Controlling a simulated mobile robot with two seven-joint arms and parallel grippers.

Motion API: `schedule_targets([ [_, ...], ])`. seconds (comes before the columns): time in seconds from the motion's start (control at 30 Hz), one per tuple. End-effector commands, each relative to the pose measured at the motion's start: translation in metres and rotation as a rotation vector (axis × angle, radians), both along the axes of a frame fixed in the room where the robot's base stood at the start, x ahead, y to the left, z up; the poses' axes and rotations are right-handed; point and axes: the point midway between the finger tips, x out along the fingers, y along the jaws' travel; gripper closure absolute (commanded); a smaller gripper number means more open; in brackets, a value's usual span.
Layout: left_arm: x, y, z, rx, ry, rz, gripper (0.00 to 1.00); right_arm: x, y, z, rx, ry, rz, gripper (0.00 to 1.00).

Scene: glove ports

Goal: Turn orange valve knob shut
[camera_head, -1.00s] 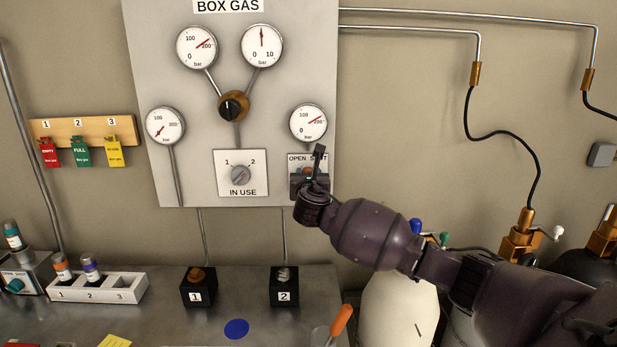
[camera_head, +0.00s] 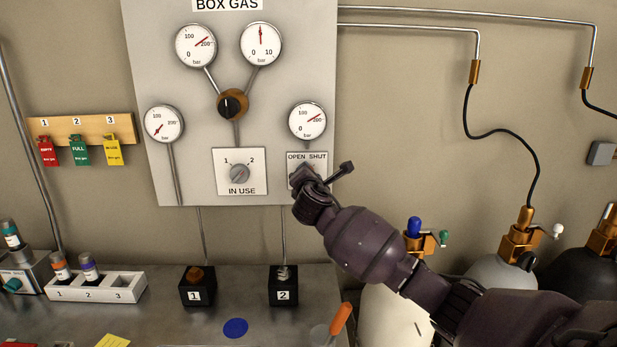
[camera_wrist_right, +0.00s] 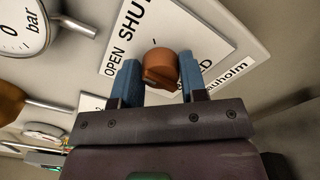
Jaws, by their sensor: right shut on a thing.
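The orange valve knob (camera_wrist_right: 160,68) sits on a white plate (camera_wrist_right: 190,35) lettered OPEN and SHUT. In the right wrist view it is between the two blue fingers of my right gripper (camera_wrist_right: 161,78), which is shut on it. The knob's pointer cannot be read clearly. In the head view my right gripper (camera_head: 301,175) covers the knob and the lower part of the plate (camera_head: 307,157); only the OPEN SHUT lettering shows above it. My left gripper is not in view.
Just above the plate is a gauge (camera_head: 307,120). Left of it is the IN USE selector (camera_head: 239,173). A brown-ringed black knob (camera_head: 233,104) is higher on the panel. Below, blocks 1 (camera_head: 197,286) and 2 (camera_head: 284,286) stand on the bench. Gas cylinders stand at the right.

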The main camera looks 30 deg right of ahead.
Motion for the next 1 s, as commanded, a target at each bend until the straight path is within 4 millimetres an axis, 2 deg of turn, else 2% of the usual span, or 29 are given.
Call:
schedule_targets([
  [0.6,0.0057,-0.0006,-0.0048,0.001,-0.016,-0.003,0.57,-0.0005,-0.0003,-0.0036,0.469,-0.285,0.0,0.84],
  [1.0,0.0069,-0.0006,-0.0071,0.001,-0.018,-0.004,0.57,-0.0004,-0.0004,-0.0036,0.621,-0.379,0.0,0.84],
])
